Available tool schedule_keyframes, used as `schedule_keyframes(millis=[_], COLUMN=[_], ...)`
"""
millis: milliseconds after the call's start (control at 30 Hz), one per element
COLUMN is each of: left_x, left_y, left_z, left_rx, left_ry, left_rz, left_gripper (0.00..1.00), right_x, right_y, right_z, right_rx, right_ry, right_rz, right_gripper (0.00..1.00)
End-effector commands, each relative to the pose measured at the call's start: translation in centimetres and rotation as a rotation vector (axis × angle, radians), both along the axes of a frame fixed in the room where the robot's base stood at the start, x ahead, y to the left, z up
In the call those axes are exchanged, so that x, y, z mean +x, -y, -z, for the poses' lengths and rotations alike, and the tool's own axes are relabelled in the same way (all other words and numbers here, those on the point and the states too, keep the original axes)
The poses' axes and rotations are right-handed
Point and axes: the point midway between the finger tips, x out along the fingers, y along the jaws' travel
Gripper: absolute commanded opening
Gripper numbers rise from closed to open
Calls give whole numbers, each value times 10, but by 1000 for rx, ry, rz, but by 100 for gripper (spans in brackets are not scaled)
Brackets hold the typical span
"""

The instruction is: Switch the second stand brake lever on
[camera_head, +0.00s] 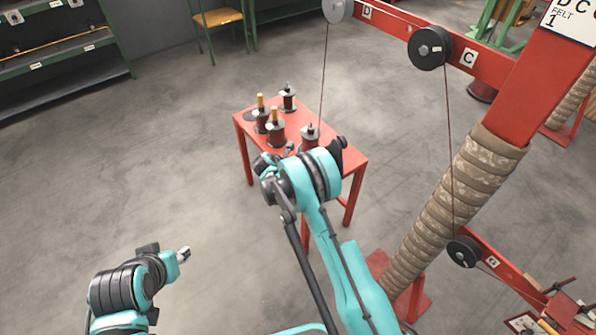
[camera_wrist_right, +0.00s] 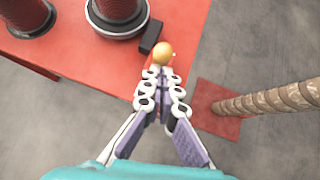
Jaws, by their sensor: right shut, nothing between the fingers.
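A red table (camera_head: 320,168) carries several spool stands, among them a dark one at the back (camera_head: 289,98), one with a yellow top (camera_head: 275,128) and one at the front right (camera_head: 310,133) with a thread rising from it. In the right wrist view, a lever with a round yellow knob (camera_wrist_right: 163,54) and black base (camera_wrist_right: 151,36) sits at the table edge beside a dark spool base (camera_wrist_right: 120,28). My right gripper (camera_wrist_right: 162,78) is shut and empty, its fingertips right at the knob; contact is unclear. In the head view my arm hides most of it. My left gripper (camera_head: 184,254) is low, away from the table; its fingers are too small to judge.
A leaning brown-wrapped column (camera_head: 435,215) on a red frame stands right of the table, with pulleys (camera_head: 430,47) and thread. A green cabinet (camera_head: 60,50) and yellow chair (camera_head: 220,18) are at the back. The floor left of the table is clear.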

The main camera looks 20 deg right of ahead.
Motion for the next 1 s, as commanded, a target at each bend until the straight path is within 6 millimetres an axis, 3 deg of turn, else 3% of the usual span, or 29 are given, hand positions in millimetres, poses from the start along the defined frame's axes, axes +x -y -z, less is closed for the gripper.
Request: schedule_keyframes(millis=[167,700,1000], left_x=[0,0,0], left_y=[0,0,0], left_z=[-7,-14,-13], left_rx=[0,0,0], left_ry=[0,0,0], left_rz=[0,0,0], left_gripper=[37,37,37], right_x=[6,21,25], right_y=[16,59,67], right_z=[-8,-14,-12], right_rx=[31,423,416], right_ry=[-11,-153,-151], right_rz=[1,1,0], right_gripper=[0,0,0])
